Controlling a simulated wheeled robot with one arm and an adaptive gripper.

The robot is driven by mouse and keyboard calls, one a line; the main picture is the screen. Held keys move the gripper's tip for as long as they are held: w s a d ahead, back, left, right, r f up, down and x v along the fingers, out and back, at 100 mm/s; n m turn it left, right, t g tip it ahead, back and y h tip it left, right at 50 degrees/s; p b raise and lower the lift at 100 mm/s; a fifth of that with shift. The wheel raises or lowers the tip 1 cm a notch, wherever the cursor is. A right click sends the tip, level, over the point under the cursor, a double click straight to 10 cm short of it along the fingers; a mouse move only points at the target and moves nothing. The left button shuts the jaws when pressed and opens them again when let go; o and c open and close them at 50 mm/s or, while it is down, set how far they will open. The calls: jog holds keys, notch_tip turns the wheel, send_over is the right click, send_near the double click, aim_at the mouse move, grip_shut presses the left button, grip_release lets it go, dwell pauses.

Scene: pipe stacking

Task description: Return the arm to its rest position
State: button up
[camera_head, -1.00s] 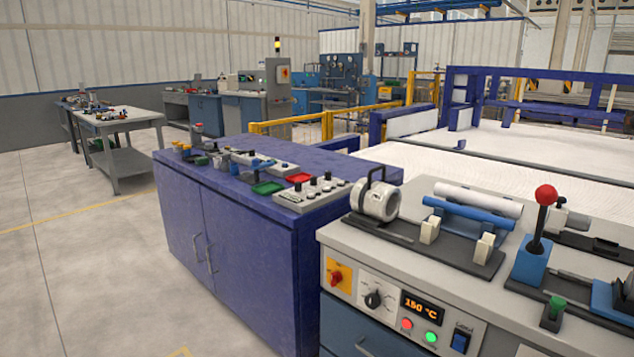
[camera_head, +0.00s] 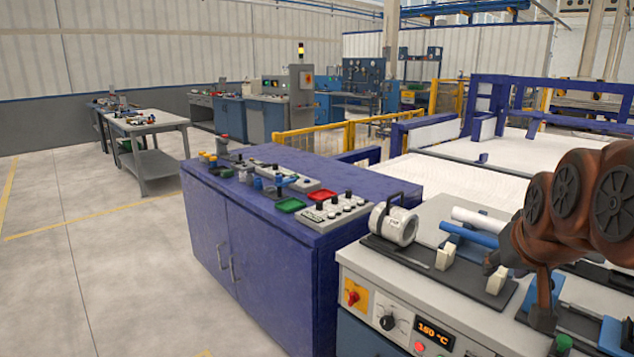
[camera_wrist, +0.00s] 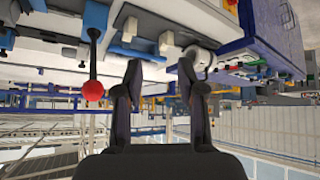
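My gripper (camera_wrist: 160,75) shows in the wrist view with its two dark fingers spread apart. Nothing is held between them. The wrist view is upside down, with the bench and its tools along the top. In the head view, my rust-brown arm comes in from the right and covers part of the grey bench (camera_head: 365,262). My gripper cannot be made out clearly in the head view.
A white clamp ring (camera_head: 394,224), a blue pipe (camera_head: 468,234) and a white pipe (camera_head: 480,219) are on the bench. A red-knobbed lever (camera_wrist: 93,90) shows in the wrist view. A purple cabinet (camera_head: 260,240) stands left of the bench.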

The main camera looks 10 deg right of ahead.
jog(key=s+a+f+n+g+y+p, duration=0.1)
jog(key=s+a+f+g+y+p, duration=0.2)
jog(key=a, duration=0.4)
jog(key=s+a+f+n+g+p, duration=0.2)
jog(key=s+a+f+p, duration=0.15)
jog(key=a, duration=0.25)
jog(key=s+a+f+n+g+p, duration=0.1)
jog(key=s+a+g+p, duration=0.3)
jog(key=s, duration=0.8)
jog(key=shift+a+f+y, duration=0.3)
jog(key=shift+a+f, duration=0.3)
jog(key=shift+a, duration=0.45)
jog(key=shift+d, duration=0.1)
